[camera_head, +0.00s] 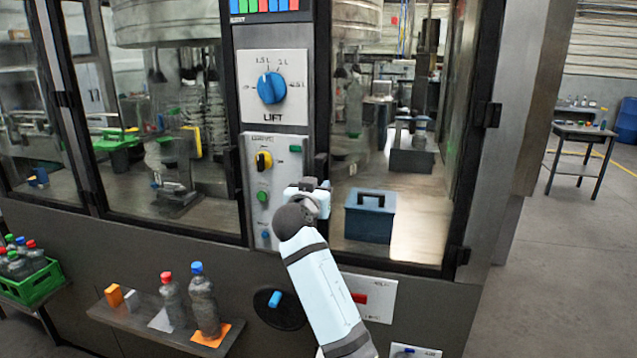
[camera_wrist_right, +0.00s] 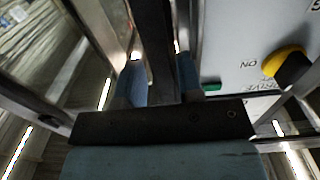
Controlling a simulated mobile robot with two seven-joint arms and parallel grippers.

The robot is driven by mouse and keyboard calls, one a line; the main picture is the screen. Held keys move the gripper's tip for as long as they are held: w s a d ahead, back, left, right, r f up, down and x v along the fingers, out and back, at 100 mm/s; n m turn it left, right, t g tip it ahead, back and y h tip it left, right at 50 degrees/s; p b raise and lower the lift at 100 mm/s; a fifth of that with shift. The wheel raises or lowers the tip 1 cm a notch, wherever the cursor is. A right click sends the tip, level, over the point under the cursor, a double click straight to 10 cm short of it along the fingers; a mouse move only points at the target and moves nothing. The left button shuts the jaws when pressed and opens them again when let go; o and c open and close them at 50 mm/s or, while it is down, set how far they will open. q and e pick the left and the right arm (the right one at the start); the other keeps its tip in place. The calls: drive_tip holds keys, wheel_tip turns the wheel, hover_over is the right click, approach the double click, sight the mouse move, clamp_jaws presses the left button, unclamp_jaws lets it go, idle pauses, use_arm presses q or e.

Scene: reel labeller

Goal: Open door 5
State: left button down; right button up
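A glazed door (camera_head: 452,165) with a dark frame is on the right of the machine in the head view, hinged on its right side. It looks closed; no number 5 is legible on it. My right gripper (camera_head: 318,192) is at the door's left edge, beside the control panel. In the wrist view its blue fingers (camera_wrist_right: 158,80) stand apart on either side of a dark upright bar (camera_wrist_right: 153,35). I cannot tell whether they grip the bar or whether it is the door's handle. My left gripper is not in view.
A blue box (camera_head: 370,216) stands behind the door glass. Bottles (camera_head: 205,305) stand on a low shelf.

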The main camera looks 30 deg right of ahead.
drive_tip(key=shift+x, duration=1.1)
clamp_jaws()
drive_tip(key=shift+a, duration=0.15)
